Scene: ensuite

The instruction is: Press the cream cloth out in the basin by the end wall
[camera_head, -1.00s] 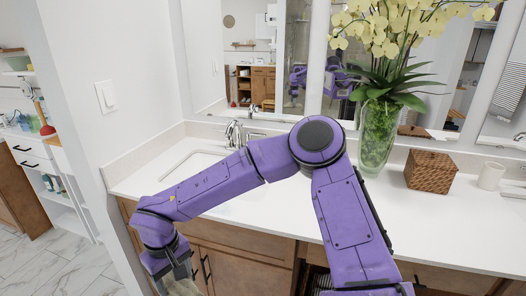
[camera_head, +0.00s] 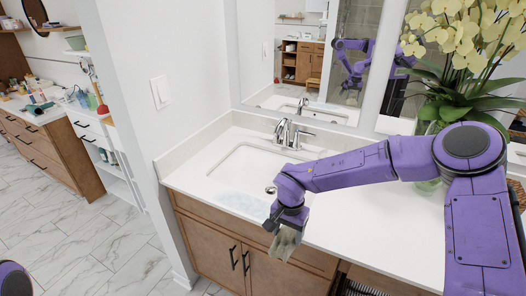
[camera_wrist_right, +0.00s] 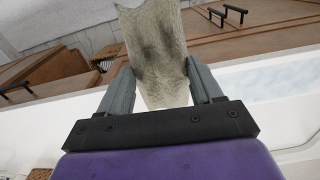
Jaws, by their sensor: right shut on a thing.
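The cream cloth (camera_head: 285,243) has dark grey stains and hangs from my right gripper (camera_head: 291,222), which is shut on it. In the head view both appear at the counter's front edge, in front of the basin. The right wrist view shows the stained cloth (camera_wrist_right: 156,50) pinched between the two fingers of the right gripper (camera_wrist_right: 162,88). The white sunken basin (camera_head: 235,177) lies by the end wall, with a pale bluish wet-looking patch (camera_head: 243,203) towards its front. My forearm hides its right part. My left gripper is not in view.
A chrome tap (camera_head: 286,134) stands behind the basin. The end wall (camera_head: 178,60) rises to the left. A vase of yellow orchids (camera_head: 465,80) stands right of the basin, partly behind my arm. Wooden cabinet doors (camera_head: 215,250) are below the counter. The counter near the basin is clear.

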